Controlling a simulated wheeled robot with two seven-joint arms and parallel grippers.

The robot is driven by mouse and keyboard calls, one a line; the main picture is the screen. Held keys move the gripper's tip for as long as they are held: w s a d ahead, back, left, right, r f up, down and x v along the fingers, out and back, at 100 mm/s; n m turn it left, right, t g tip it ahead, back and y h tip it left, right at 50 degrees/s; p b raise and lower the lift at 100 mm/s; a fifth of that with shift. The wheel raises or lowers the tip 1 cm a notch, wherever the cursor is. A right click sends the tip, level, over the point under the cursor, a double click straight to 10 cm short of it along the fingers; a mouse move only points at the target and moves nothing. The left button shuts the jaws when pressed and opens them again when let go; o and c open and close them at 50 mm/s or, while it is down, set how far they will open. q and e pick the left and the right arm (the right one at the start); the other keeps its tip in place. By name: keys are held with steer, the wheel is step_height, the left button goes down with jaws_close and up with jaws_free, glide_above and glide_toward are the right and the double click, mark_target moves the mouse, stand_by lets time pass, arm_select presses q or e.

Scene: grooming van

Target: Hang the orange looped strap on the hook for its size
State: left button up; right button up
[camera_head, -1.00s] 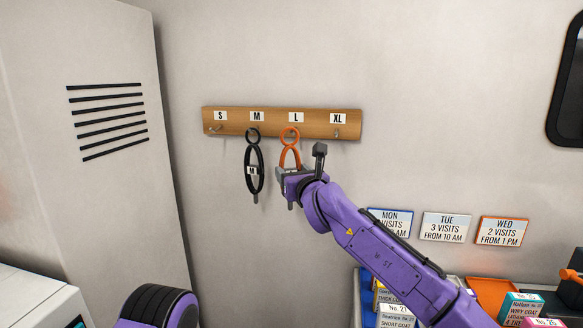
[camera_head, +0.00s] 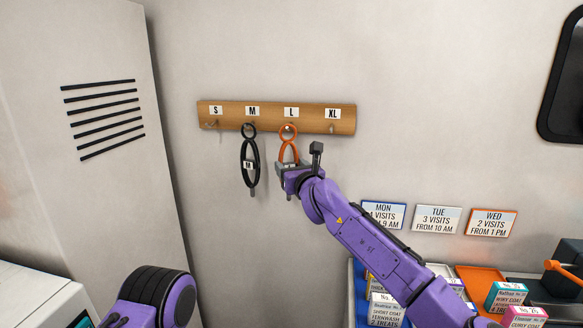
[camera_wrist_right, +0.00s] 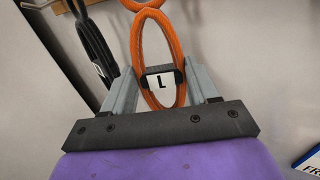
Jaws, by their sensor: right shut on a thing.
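The orange looped strap (camera_head: 287,150) is upright in front of the wooden rail, its small top ring at the hook under the L label (camera_head: 291,113). I cannot tell whether the ring is around the hook or just in front of it. In the right wrist view the strap (camera_wrist_right: 144,45) carries a tag (camera_wrist_right: 161,82) marked L. My right gripper (camera_head: 288,168) is shut on the strap's lower loop, a finger at each side of it. Of my left arm, only a purple and black part shows at the bottom left; its gripper is out of view.
The wooden rail (camera_head: 230,113) has labels S, M, L and XL. A black strap (camera_head: 250,160) tagged M hangs under M, close left of my right gripper. The S and XL hooks (camera_head: 332,128) are bare. Cards and boxes (camera_head: 388,309) stand at lower right.

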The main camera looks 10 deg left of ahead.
steer(key=shift+f, duration=0.15)
steer(key=o, duration=1.2)
steer(key=shift+w, duration=0.1)
